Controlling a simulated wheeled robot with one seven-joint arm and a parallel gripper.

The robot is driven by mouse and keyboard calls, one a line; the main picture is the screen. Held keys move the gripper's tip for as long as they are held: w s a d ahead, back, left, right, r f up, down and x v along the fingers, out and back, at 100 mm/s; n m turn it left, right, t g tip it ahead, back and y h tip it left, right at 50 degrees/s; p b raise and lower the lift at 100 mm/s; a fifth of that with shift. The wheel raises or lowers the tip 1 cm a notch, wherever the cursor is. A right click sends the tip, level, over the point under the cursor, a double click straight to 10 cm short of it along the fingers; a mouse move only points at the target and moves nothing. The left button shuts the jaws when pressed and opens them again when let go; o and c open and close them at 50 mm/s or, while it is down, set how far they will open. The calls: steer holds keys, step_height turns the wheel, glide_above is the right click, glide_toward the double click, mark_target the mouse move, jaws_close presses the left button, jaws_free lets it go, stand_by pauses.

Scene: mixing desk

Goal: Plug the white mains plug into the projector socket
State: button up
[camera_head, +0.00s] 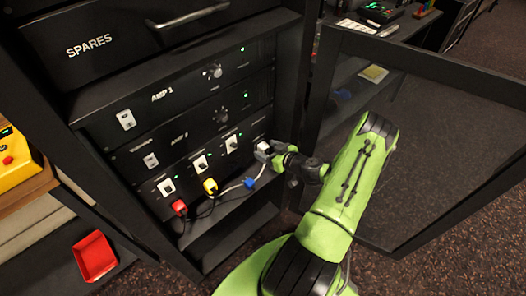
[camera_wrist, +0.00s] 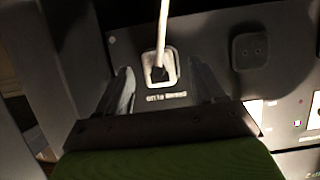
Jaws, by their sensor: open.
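The white mains plug (camera_wrist: 161,66) sits at a socket position on the dark power panel (camera_wrist: 205,40), with its pale cable rising in the wrist view. I cannot tell how deeply it is seated. An inverted label (camera_wrist: 166,97) is beside it, too blurred to read. My gripper (camera_wrist: 164,88) is open, with one finger on each side of the plug and gaps visible. In the head view my gripper (camera_head: 268,152) is at the right end of the lowest rack panel and partly hides the white plug (camera_head: 263,144).
Red (camera_head: 179,208), yellow (camera_head: 210,186) and blue (camera_head: 249,182) connectors are in front of the lower panel, with cables around them. The open cabinet door (camera_head: 440,130) stands right of my arm. A red tray (camera_head: 95,256) lies at lower left. A blank socket (camera_wrist: 250,50) is beside the plug.

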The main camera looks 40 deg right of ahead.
steer(key=shift+w+f, duration=0.2)
steer(key=shift+w, duration=0.4)
steer(key=shift+b, duration=0.75)
stand_by(0.3)
steer(key=shift+c, duration=0.5)
steer(key=c, duration=1)
steer(key=o, duration=1.4)
steer(key=shift+s, duration=0.1)
